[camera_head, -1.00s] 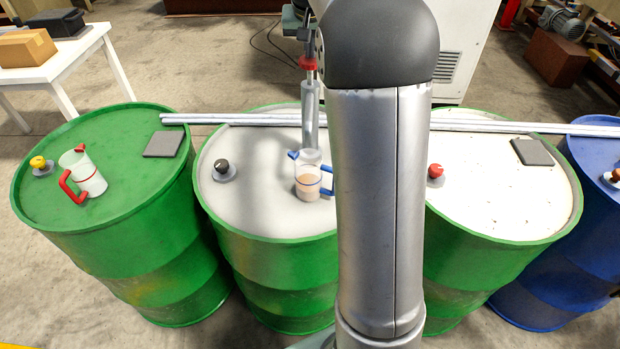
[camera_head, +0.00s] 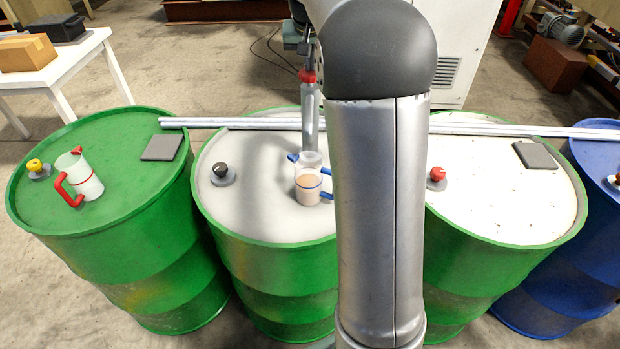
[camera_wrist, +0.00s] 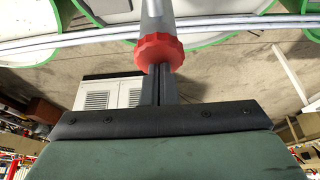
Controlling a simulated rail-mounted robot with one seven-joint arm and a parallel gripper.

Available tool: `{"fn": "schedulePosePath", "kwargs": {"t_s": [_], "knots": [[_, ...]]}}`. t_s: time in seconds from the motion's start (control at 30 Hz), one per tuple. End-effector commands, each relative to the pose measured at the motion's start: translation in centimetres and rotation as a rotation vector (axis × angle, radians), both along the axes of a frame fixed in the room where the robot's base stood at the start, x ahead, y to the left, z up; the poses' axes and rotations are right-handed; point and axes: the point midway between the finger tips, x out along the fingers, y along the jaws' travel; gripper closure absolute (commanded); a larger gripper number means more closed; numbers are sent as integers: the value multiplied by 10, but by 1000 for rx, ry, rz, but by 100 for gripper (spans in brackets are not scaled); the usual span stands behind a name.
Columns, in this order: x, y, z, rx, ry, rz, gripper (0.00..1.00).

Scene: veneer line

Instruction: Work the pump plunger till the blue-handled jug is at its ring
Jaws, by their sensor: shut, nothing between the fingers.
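The blue-handled jug (camera_head: 308,192) stands upright on the white-topped drum, under the pump's blue spout. Tan liquid in it reaches about its blue ring; I cannot tell exactly whether it is level. The pump (camera_head: 310,120) is an upright grey cylinder with a red plunger knob (camera_head: 307,77) on top, now close above the cylinder. My gripper (camera_head: 307,67) is shut and empty, with its fingertips at the top of the knob. In the wrist view the shut fingers (camera_wrist: 158,72) meet the red knob (camera_wrist: 160,48). My arm hides part of the jug's right side.
A red-handled jug (camera_head: 82,178) and a yellow knob (camera_head: 36,166) are on the left green drum. A black knob (camera_head: 221,171) is left of the pump jug, a red knob (camera_head: 437,175) right of my arm. Metal rails (camera_head: 240,123) run across the drums behind the jugs.

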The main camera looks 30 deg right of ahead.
Motion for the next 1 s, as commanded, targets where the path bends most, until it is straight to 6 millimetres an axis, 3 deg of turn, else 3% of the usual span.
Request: {"fn": "schedulePosePath", "kwargs": {"t_s": [0.5,1.0], "knots": [[0,0,45,0,-1,0,100],[0,0,45,0,-1,0,100]]}}
